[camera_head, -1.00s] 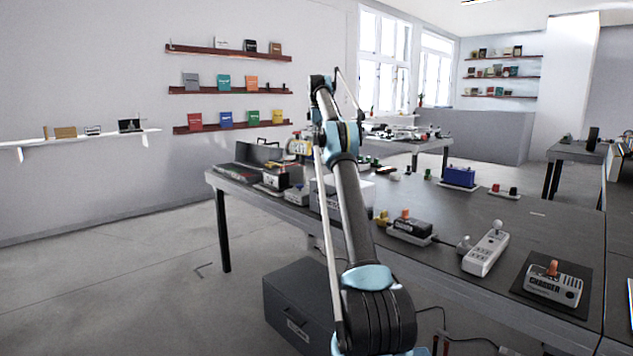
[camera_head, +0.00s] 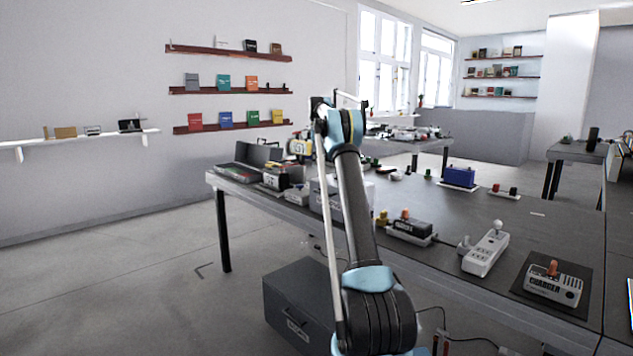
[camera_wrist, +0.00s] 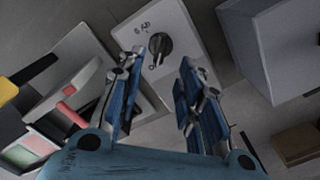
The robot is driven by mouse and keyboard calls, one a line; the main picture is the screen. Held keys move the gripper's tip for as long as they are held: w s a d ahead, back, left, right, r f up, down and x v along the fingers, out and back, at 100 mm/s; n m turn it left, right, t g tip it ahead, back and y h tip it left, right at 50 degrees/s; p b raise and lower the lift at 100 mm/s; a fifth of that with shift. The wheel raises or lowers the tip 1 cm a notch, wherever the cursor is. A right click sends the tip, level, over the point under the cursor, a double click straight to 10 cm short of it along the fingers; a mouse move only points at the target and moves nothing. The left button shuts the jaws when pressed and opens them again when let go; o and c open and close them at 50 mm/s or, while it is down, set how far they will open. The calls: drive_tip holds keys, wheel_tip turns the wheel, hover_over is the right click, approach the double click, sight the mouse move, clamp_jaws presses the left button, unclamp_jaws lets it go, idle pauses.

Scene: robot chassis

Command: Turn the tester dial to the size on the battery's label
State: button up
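The dial (camera_wrist: 158,47) is a dark round knob with a pointer on a pale grey panel (camera_wrist: 190,30). Small dark marks sit beside it, too small to read. My gripper (camera_wrist: 160,72) is open, its blue fingers spread on either side just below the dial in the wrist view. I see nothing between the fingers, and cannot tell whether either touches the panel. In the head view my arm hides the gripper. No battery label is readable; a black box with an orange knob (camera_head: 407,228) on the bench may be a battery, but I cannot tell.
A device with a red piece (camera_wrist: 70,89) and a yellow-and-black part (camera_wrist: 25,78) lie left of the panel. A grey box (camera_wrist: 270,45) stands to its right. The bench also holds a power strip (camera_head: 486,252), a charger (camera_head: 553,285) and a blue box (camera_head: 460,177).

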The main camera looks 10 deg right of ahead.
wheel_tip(320, 180, down, 9)
drive_tip(key=shift+r, duration=0.1)
idle(0.3)
drive_tip(key=shift+c, duration=0.5)
clamp_jaws()
